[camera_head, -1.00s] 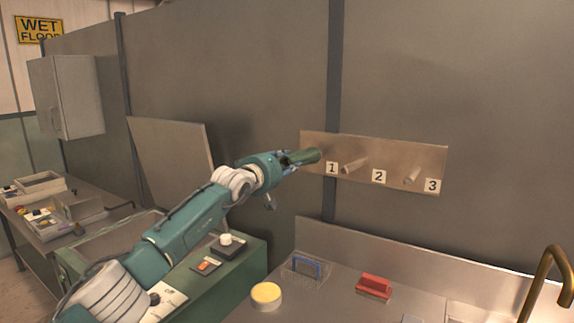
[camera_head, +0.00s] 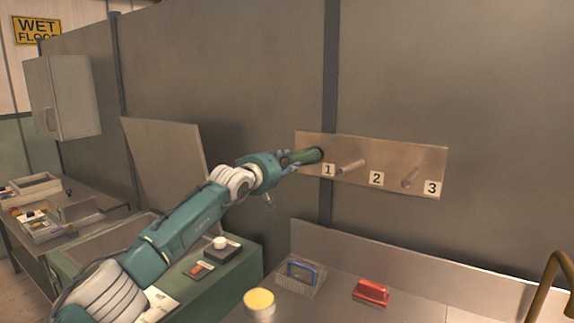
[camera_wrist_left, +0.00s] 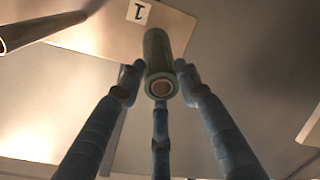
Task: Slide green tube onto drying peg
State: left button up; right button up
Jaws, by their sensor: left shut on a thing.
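The green tube (camera_head: 306,156) lies level at the left end of the peg board (camera_head: 392,157), just above label 1. My left gripper (camera_head: 289,159) is shut on the tube at its near end. In the left wrist view, three blue fingers (camera_wrist_left: 159,86) close around the tube (camera_wrist_left: 157,48). A brown round end, looking like the first drying peg (camera_wrist_left: 161,88), shows inside the tube's near opening; the rest of this peg is hidden. Peg two (camera_head: 350,166) and peg three (camera_head: 410,177) are bare. My right gripper is not in view.
Below the board are a metal worktop (camera_head: 410,285), a blue-handled item (camera_head: 302,272), a red block (camera_head: 371,292) and a yellow-topped jar (camera_head: 259,303). A brass tap (camera_head: 548,285) stands at right. Space before pegs two and three is clear.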

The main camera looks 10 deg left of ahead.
pick_arm(q)
jog(key=shift+w+d+f, duration=0.1)
jog(key=shift+w, duration=0.2)
jog(key=shift+s+r, duration=0.15)
jog(key=shift+r, duration=0.05)
jog(key=shift+w+p, duration=0.25)
jog(key=shift+p, duration=0.15)
jog(key=o, duration=1.3)
jog(key=shift+w+f, duration=0.1)
jog(key=shift+f, duration=0.1)
jog(key=v, duration=1.2)
